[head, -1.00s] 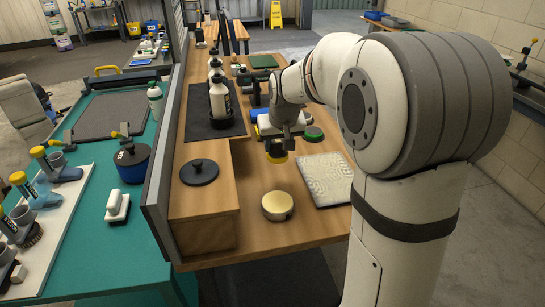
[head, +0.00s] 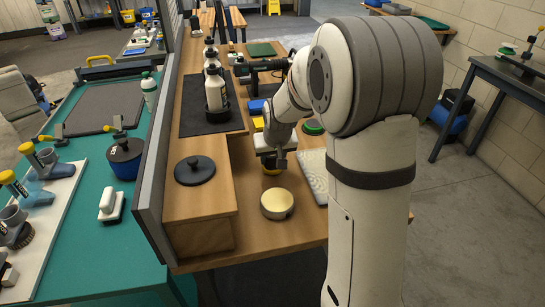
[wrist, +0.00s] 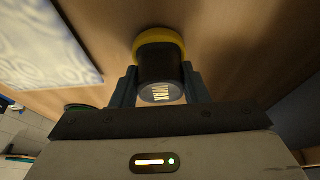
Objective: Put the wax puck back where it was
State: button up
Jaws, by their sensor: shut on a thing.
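The wax puck is black with a yellow base and a pale label, seen in the wrist view (wrist: 160,72) between my fingers. My gripper (wrist: 160,88) is shut on its black body, with the yellow end toward the wooden bench. In the head view, my gripper (head: 271,160) is over the bench, just behind the gold tin (head: 277,204). Only a yellow part of the puck (head: 272,171) shows below it there. I cannot tell whether the puck touches the bench.
A white patterned pad (head: 314,172) lies right of my gripper, partly hidden by my arm. A black lid (head: 194,170) sits on the raised wooden box at left. A green disc (head: 313,128) lies behind. Bare bench (head: 245,232) shows in front.

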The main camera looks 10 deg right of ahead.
jog(key=shift+f, duration=0.25)
jog(key=o, duration=1)
jog(key=shift+r, duration=0.1)
jog(key=shift+o, duration=0.2)
jog(key=shift+s+r, duration=0.15)
jog(key=shift+r, duration=0.35)
jog(key=v, duration=1.1)
jog(key=s+f+g, duration=0.2)
jog(key=s+f, duration=0.1)
jog(key=s, duration=2)
jog(key=shift+s, duration=0.3)
